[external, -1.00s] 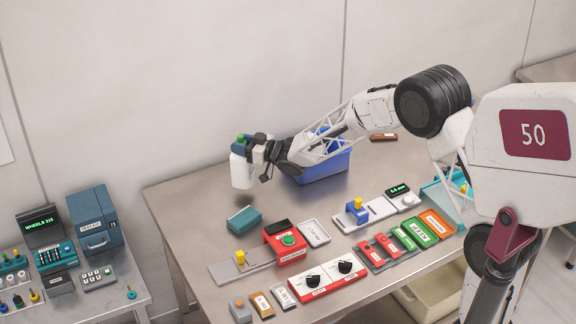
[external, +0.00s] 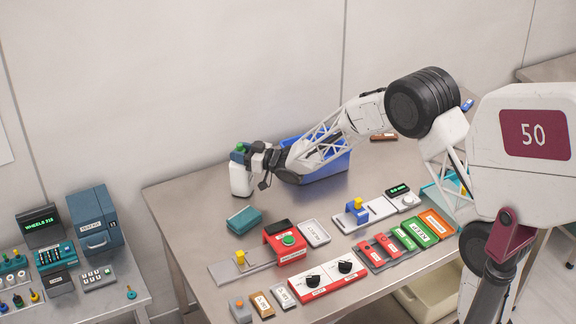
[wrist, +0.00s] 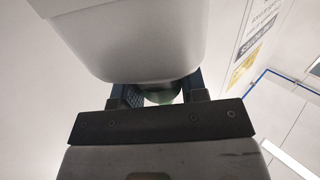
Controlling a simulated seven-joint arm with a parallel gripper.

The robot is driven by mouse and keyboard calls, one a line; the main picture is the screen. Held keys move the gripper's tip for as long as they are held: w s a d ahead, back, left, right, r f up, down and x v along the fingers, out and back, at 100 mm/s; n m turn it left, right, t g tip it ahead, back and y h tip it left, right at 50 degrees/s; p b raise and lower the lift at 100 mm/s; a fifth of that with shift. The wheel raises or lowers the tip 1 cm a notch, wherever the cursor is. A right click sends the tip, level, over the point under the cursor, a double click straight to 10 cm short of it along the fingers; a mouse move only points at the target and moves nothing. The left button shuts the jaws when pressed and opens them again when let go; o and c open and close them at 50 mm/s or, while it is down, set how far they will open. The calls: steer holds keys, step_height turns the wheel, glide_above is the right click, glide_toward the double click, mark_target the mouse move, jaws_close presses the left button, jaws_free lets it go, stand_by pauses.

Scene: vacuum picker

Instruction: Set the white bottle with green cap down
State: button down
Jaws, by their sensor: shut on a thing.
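The white bottle (external: 240,181) with its green cap (external: 240,147) is upright at the left back part of the steel table. My gripper (external: 246,158) is shut on its upper part, just under the cap. The bottle's base is at or very near the table top; I cannot tell whether it touches. In the wrist view the white bottle (wrist: 135,38) fills the top, with a bit of green cap (wrist: 163,97) between the fingers of my gripper (wrist: 160,88).
A teal box (external: 244,220) lies just in front of the bottle. A blue bin (external: 325,168) stands to its right, partly behind my arm. Red control boxes (external: 285,243) and switches fill the table's front. Bare table (external: 190,195) lies left of the bottle.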

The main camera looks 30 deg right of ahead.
stand_by(0.3)
steer(key=c, duration=0.7)
jaws_free()
steer(key=shift+f, duration=0.1)
steer(key=shift+o, duration=0.2)
steer(key=v, duration=1.2)
steer(key=shift+r, duration=0.2)
